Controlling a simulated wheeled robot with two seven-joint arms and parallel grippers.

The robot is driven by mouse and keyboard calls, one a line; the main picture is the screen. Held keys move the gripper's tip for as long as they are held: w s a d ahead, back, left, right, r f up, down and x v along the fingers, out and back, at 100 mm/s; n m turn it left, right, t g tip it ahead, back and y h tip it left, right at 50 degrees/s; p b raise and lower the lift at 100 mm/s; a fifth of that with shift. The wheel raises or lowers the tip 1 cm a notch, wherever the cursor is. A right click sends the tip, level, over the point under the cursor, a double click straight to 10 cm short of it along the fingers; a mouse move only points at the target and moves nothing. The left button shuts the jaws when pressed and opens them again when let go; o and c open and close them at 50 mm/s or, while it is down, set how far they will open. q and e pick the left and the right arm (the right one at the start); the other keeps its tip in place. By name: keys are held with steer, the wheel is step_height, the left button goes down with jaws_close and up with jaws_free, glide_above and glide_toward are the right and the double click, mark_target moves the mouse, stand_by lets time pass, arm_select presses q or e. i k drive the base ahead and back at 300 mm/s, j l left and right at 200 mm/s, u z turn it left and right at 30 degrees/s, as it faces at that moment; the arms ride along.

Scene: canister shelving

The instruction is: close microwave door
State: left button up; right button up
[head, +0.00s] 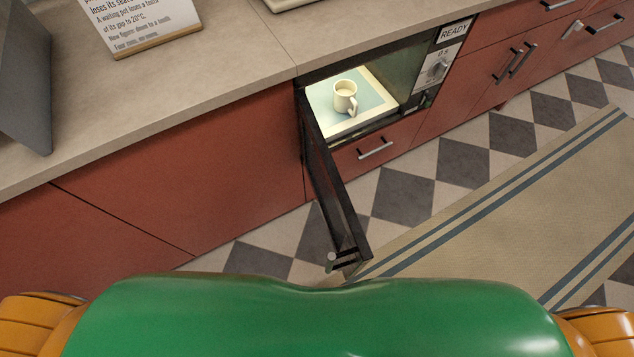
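The microwave (383,128) is built into the red cabinets under the counter, with its cavity lit. Its dark door (333,185) stands wide open, hinged on the left side and swung out over the floor towards me. The door's handle (341,261) is at the free end, close to the front of my green body. A cream mug (345,98) stands inside the cavity on a pale blue and cream surface. The control panel (439,65) on the right carries a "READY" label. Neither of my grippers is in view.
The beige counter (225,62) runs above the cabinets and bears a printed sign (140,22) and a grey panel (24,75) at the left. A drawer handle (375,149) sits below the microwave. A striped rug (540,195) lies on the checkered floor at right.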

mark_target(353, 251)
steer(key=k+j+z, duration=0.15)
steer(key=k+j, duration=0.25)
steer(key=k+j+z, duration=0.1)
steer(key=k+j, duration=0.25)
steer(key=k, duration=0.15)
